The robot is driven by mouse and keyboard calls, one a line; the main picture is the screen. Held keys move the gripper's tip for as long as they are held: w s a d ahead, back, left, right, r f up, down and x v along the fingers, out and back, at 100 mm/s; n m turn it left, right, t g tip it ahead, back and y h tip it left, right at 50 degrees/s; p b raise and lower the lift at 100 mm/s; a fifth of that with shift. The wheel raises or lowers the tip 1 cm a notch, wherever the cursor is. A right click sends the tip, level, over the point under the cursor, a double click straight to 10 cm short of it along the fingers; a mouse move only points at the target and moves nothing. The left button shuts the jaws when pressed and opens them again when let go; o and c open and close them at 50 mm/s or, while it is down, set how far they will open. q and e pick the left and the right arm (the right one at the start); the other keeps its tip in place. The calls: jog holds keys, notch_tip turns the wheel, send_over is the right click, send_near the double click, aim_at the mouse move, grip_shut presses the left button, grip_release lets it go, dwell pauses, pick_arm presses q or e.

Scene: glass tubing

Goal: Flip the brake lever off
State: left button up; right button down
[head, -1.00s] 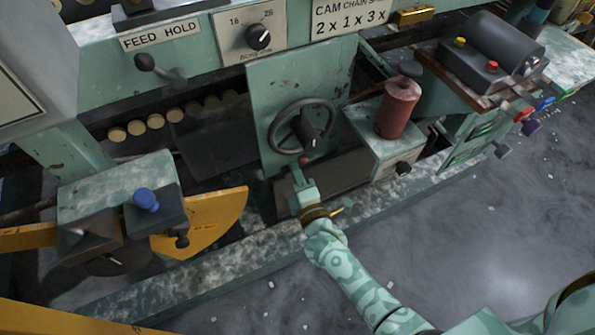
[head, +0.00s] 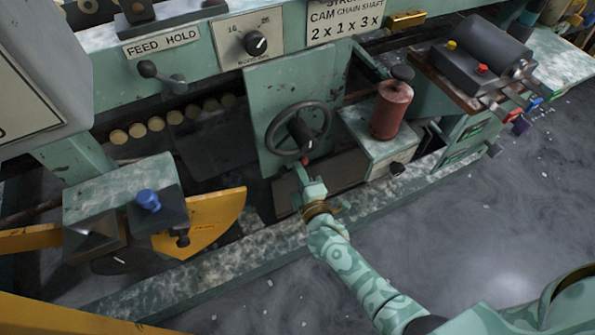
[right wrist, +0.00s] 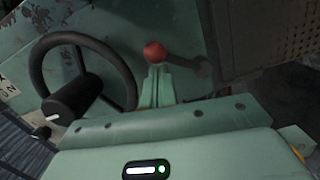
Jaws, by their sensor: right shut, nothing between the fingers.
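The brake lever appears to be the small lever with a red ball knob (head: 305,161), just below the dark handwheel. In the right wrist view its red knob (right wrist: 154,52) shows at the top middle, with a dark rod (right wrist: 190,63) running to the right. My right gripper (head: 302,172) is shut and empty, its fingertips at the knob. In the right wrist view the closed fingers (right wrist: 156,75) overlap the knob's lower side. I cannot tell whether they touch it. My left gripper is not in view.
The handwheel (head: 270,132) is mounted on a green panel close to the knob. A red cylinder (head: 391,110) stands to the right on a green box. A yellow quadrant plate (head: 215,215) and a block with a blue knob (head: 148,200) lie left. Open grey floor is right.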

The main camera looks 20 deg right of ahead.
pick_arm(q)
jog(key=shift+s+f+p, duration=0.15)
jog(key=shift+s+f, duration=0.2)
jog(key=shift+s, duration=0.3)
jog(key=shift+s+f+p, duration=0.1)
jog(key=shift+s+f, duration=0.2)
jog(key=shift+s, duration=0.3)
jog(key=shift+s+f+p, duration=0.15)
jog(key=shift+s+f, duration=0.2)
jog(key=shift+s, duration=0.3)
pick_arm(e)
jog(key=shift+d+f+m+g+y, duration=0.15)
jog(key=shift+d+f+m, duration=0.4)
jog(key=shift+m, duration=0.7)
jog(key=shift+d+f+m+g+y, duration=0.1)
jog(key=shift+d+f+m, duration=0.45)
jog(key=shift+m, duration=0.65)
jog(key=shift+d+f+m+g+y, duration=0.15)
jog(key=shift+d+f+m, duration=0.4)
jog(key=shift+m, duration=0.7)
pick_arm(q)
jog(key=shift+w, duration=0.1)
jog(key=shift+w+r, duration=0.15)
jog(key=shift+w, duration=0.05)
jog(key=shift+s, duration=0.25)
pick_arm(e)
jog(key=shift+d, duration=0.1)
